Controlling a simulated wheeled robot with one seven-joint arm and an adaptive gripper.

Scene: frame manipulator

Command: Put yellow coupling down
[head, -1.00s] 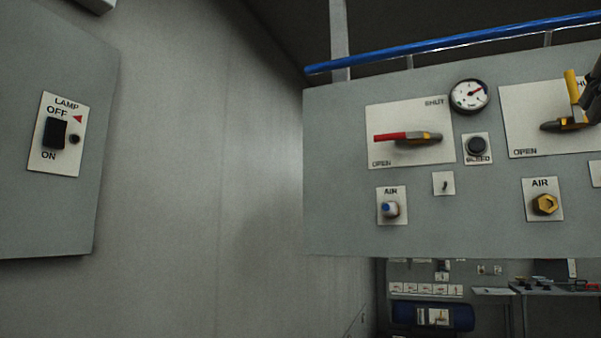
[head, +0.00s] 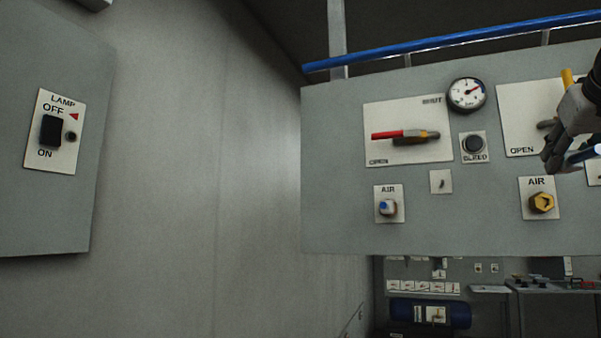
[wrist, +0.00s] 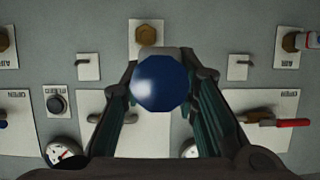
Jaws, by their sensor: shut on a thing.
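My gripper (head: 565,157) is at the right side of the head view, in front of the panel. In the wrist view (wrist: 160,82) its two fingers are closed around a blue, many-sided coupling end (wrist: 159,84). A blue and white part of the held coupling (head: 584,154) shows beside the fingers in the head view. No coupling that is clearly yellow shows in the grip. A yellow-brass hex fitting (head: 542,202) sits on an AIR plate, below and left of my gripper. In the wrist view a brass fitting (wrist: 147,34) lies ahead of the held coupling, apart from it.
The grey panel (head: 340,155) carries a red-handled valve (head: 405,135), a gauge (head: 466,94), a BLEED button (head: 473,144) and a blue-tipped air coupling (head: 387,207). A yellow valve handle (head: 567,78) is above my gripper. A blue rail (head: 450,43) runs along the top.

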